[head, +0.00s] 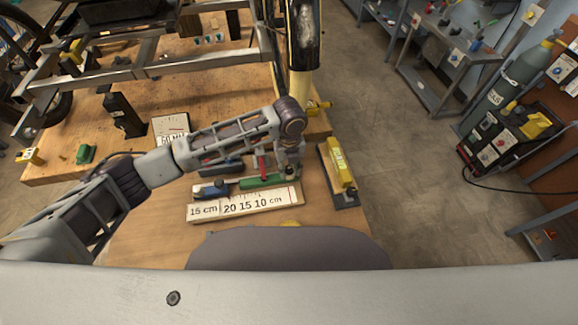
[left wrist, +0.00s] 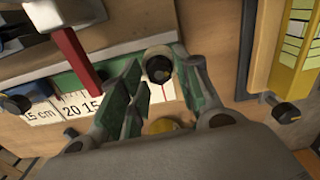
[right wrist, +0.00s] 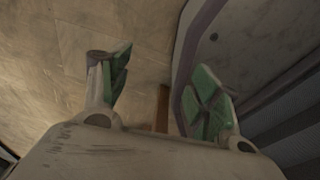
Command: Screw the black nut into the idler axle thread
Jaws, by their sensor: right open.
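My left gripper (head: 288,168) is low over the near end of the workbench, just past the right end of the green tool. In the left wrist view its green-padded fingers (left wrist: 160,72) stand partly closed, on either side of a small round piece with a dark face, which looks like the black nut (left wrist: 158,68). The piece fills the gap between the fingertips. My right gripper (right wrist: 160,82) shows only in the right wrist view; it is open and empty, with grey floor beyond it. I cannot make out the idler axle thread in any view.
A white ruler board (head: 245,204) lies in front of the left gripper. A yellow block on a dark base (head: 340,165) stands just right of it. The trike frame (head: 150,70) spans the back of the bench.

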